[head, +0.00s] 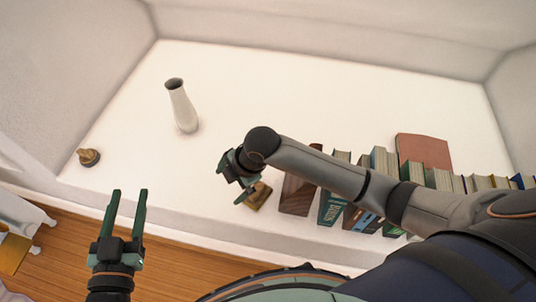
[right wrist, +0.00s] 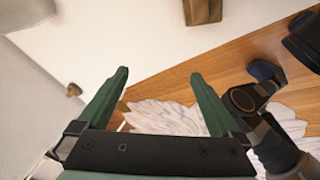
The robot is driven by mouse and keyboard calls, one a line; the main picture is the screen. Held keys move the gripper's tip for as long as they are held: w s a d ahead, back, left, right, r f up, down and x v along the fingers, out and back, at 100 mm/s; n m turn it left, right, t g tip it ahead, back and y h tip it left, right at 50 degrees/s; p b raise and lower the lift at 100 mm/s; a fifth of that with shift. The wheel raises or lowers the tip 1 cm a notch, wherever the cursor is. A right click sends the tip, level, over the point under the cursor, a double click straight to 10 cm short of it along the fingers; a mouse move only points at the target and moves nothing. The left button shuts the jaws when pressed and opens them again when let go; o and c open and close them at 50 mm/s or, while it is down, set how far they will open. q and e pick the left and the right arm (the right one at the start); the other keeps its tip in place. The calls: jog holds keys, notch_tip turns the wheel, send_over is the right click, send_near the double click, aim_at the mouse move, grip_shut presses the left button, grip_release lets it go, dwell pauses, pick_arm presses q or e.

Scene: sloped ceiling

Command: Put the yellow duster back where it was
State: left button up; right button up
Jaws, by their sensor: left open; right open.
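I cannot make out a thing that is clearly the yellow duster. A small yellow-brown block (head: 259,196) lies on the white ledge (head: 270,95), just beside my right gripper (head: 232,181). A brown block also shows at the top of the right wrist view (right wrist: 203,10), apart from the fingers. The right gripper is open with nothing between its fingers (right wrist: 160,76). A flat yellow piece (head: 13,253) shows at the lower left edge of the head view. My left gripper (head: 125,213) is open and empty, in front of the ledge.
A pale vase (head: 182,108) stands on the ledge, with a small brown ornament (head: 88,157) at its left end. A row of books (head: 385,185) and a dark wooden block (head: 297,192) fill the right.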

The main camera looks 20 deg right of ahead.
jog(key=s+d+r+m+t, duration=0.4)
jog(key=d+r+m+t, duration=0.5)
jog(key=r+m+t, duration=0.4)
jog(key=m, duration=0.3)
jog(key=shift+r+t+y, duration=0.35)
jog(key=shift+t+y, duration=0.05)
